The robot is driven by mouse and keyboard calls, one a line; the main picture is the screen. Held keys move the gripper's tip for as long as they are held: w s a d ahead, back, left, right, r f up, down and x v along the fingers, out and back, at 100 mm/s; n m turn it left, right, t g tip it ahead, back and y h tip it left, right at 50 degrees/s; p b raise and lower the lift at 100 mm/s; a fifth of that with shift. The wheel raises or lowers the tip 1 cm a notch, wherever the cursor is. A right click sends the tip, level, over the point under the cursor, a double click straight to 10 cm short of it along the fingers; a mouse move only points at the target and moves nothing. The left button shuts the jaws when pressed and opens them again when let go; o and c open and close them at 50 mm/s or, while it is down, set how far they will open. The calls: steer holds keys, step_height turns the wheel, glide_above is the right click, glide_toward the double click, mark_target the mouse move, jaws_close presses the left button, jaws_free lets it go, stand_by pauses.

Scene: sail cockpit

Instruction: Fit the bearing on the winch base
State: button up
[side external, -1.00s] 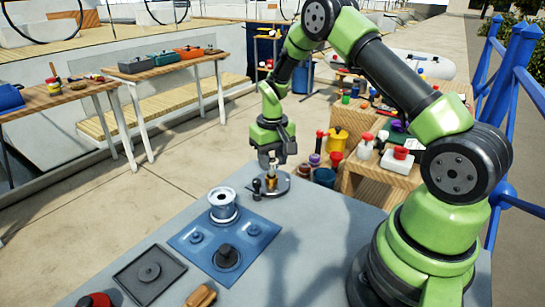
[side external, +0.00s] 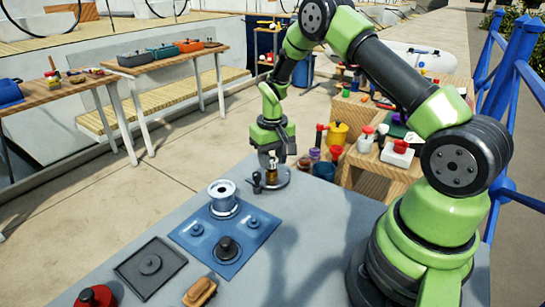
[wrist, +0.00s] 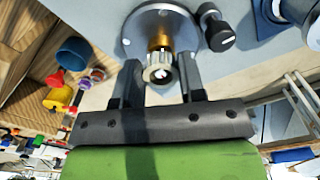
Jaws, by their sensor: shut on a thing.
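The winch base is a round grey metal plate (side external: 280,183) near the table's far edge, with a brass post (side external: 271,175) standing at its middle. The wrist view shows the base plate (wrist: 209,25) and the brass post (wrist: 160,40) too. My gripper (side external: 271,161) points down right above the post. In the wrist view, my gripper (wrist: 160,84) is shut on a small pale ribbed ring, the bearing (wrist: 158,70), which lines up with the post. I cannot tell whether the bearing is around the post or just above it.
A black-knobbed part (wrist: 216,28) stands at the base's edge. A blue tray (side external: 190,240) holds a silver drum (side external: 223,197) and small parts. Nearer are a dark tray (side external: 128,270), a brush (side external: 200,291) and a red-topped item (side external: 95,296).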

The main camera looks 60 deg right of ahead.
steer(key=shift+f, duration=0.55)
steer(key=o, duration=1.3)
steer(key=shift+a, duration=0.1)
steer(key=shift+r, duration=0.45)
steer(key=shift+c, duration=0.2)
steer(key=shift+o, duration=0.7)
steer(key=shift+r, duration=2.75)
